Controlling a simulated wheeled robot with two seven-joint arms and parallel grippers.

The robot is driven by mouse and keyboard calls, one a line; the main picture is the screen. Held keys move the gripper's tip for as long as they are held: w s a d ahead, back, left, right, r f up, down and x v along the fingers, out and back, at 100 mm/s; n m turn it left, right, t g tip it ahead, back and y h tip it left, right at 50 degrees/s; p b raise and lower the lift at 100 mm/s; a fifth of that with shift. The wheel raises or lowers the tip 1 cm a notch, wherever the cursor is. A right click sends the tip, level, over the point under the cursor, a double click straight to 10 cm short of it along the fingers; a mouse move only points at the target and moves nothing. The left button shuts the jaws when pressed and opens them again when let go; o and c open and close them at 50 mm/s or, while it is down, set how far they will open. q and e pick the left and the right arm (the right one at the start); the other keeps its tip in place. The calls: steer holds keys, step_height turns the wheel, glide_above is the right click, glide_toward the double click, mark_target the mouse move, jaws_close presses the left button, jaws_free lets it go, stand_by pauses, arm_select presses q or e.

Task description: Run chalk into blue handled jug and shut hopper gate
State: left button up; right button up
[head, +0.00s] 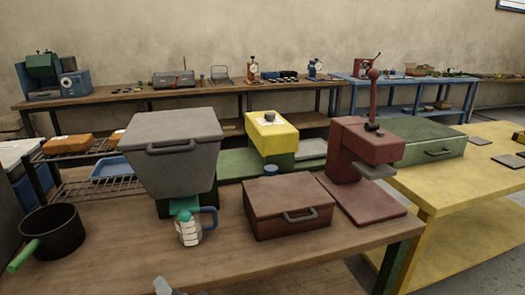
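A grey hopper (172,150) stands on a dark green base on the wooden bench, with a handle bar across its front. A teal part (184,205) shows low on its front; I cannot tell whether it is the gate, or open or shut. A small whitish jug (190,232) with a blue handle (212,219) on its right stands upright in front of the teal part. Mint green shows at its top; I cannot tell whether this is chalk. A small grey tip, apparently my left gripper (163,286), shows at the bottom edge; its fingers are mostly cut off. My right gripper is out of view.
A dark pot (52,233) with a green handle stands at the left. A reddish-brown box (286,207) and a red press (365,155) stand right of the jug. A yellow-topped machine (272,132) is behind. The bench front is clear.

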arm_select(q)
steer(key=s+a+f+n+g+h, duration=0.4)
steer(key=s+a+f+g+h, duration=0.5)
steer(key=s, duration=0.4)
steer(key=d+r+n+t+h+p, duration=0.1)
steer(key=d+r+h+p, duration=0.1)
steer(key=r+p, duration=0.4)
steer(key=w+d+r+n+t+h+p, duration=0.1)
steer(key=r+t+h+p, duration=0.1)
steer(key=r+p, duration=0.5)
step_height(320, 180, up, 3)
steer(key=shift+w+d+f+h, duration=0.2)
steer(key=shift+w+d+h, duration=0.1)
steer(key=shift+d, duration=0.1)
